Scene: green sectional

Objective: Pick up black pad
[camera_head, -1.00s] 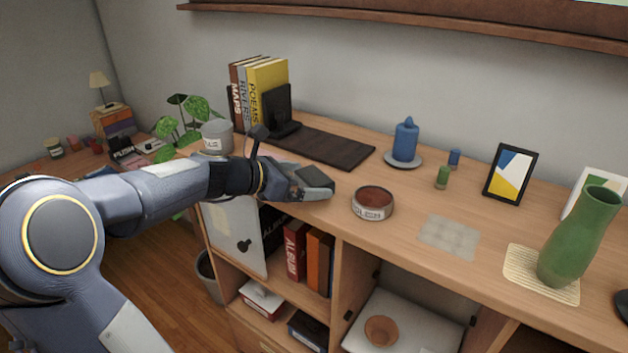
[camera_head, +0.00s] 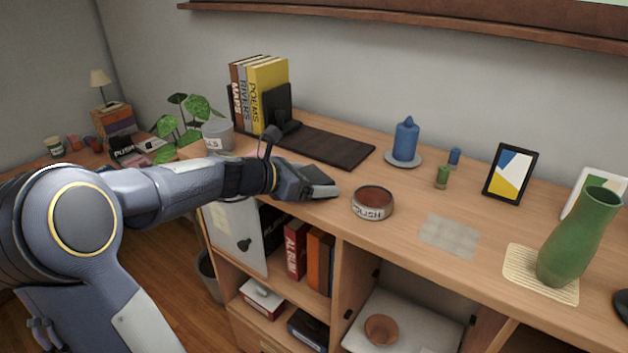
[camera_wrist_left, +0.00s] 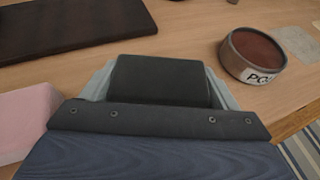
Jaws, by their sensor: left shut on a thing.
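The black pad (camera_wrist_left: 160,80) is a small dark block between the fingers of my left gripper in the left wrist view. In the head view the pad (camera_head: 316,174) shows at the end of my left arm. My left gripper (camera_head: 322,188) is shut on it, over the front part of the wooden cabinet top, left of the polish tin. I cannot tell whether the pad is clear of the wood. My right gripper is in neither view.
The polish tin (camera_head: 373,203) stands close to the right of my left gripper. A dark flat mat (camera_head: 325,147) lies behind it. Books (camera_head: 262,92), a plant pot (camera_head: 217,136), a blue candle (camera_head: 405,140) and a green vase (camera_head: 577,240) also stand on the cabinet top (camera_head: 420,200).

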